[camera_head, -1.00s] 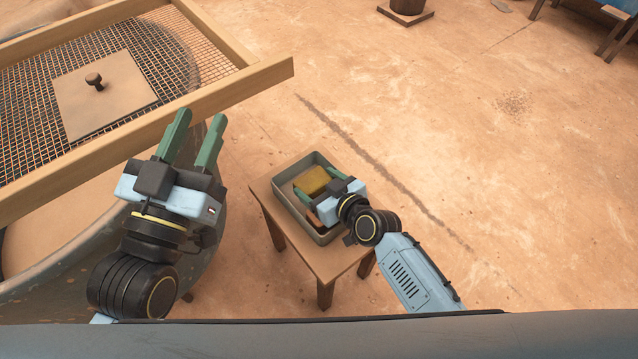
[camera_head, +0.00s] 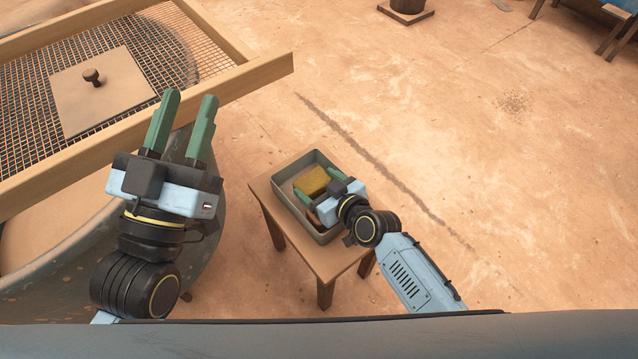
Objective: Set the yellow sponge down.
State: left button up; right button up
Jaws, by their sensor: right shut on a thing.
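The yellow sponge (camera_head: 312,181) is inside a grey-green tray (camera_head: 283,184) on a small wooden table. My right gripper (camera_head: 320,187) reaches into the tray from the right and is shut on the sponge, with its green fingers at the sponge's near side. Whether the sponge touches the tray floor cannot be told. My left gripper (camera_head: 181,125) is open and empty, its two green fingers pointing up beside the wooden frame's near edge.
The small wooden table (camera_head: 325,266) stands on sandy ground. A wooden-framed mesh screen (camera_head: 215,108) with a knobbed square board (camera_head: 102,92) lies over a large round vat (camera_head: 190,262) at left. A reddish-brown item (camera_head: 314,218) lies in the tray. The ground to the right is open.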

jog(key=o, duration=1)
jog(key=shift+c, duration=0.2)
